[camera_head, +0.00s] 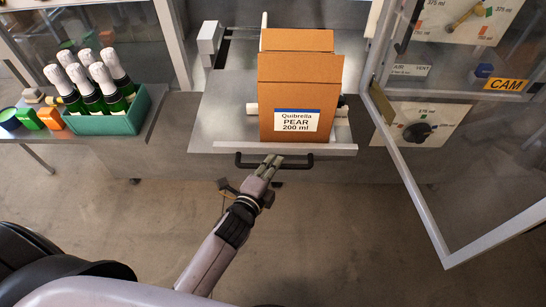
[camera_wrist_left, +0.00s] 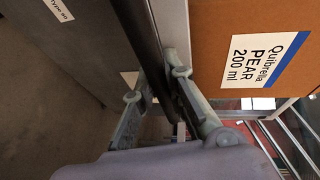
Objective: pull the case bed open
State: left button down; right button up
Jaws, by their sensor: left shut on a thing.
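The case bed (camera_head: 225,120) is a grey metal tray with a pale front lip, in front of the machine in the head view. A black bar handle (camera_head: 298,164) runs along its front edge. My left gripper (camera_head: 271,164) is shut on this handle near its middle. In the left wrist view the fingers (camera_wrist_left: 152,92) lie on both sides of the dark handle bar (camera_wrist_left: 138,32). A cardboard case (camera_head: 300,85) labelled "Quibrella PEAR 200 ml" stands upright on the bed; its side also shows in the wrist view (camera_wrist_left: 220,30). My right gripper is not in view.
A teal crate (camera_head: 105,124) of foil-topped green bottles stands on a side table at the left. A clear framed door (camera_head: 415,205) stands open at the right, beside panels with knobs. The floor (camera_head: 330,235) in front of the bed is clear.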

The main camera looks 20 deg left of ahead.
pick_arm(q)
jog(key=shift+s+d, duration=0.15)
jog(key=shift+s, duration=0.45)
jog(key=c, duration=1.9)
grip_release()
jog(key=shift+w, duration=0.1)
jog(key=v, duration=1.2)
jog(key=shift+f, duration=0.15)
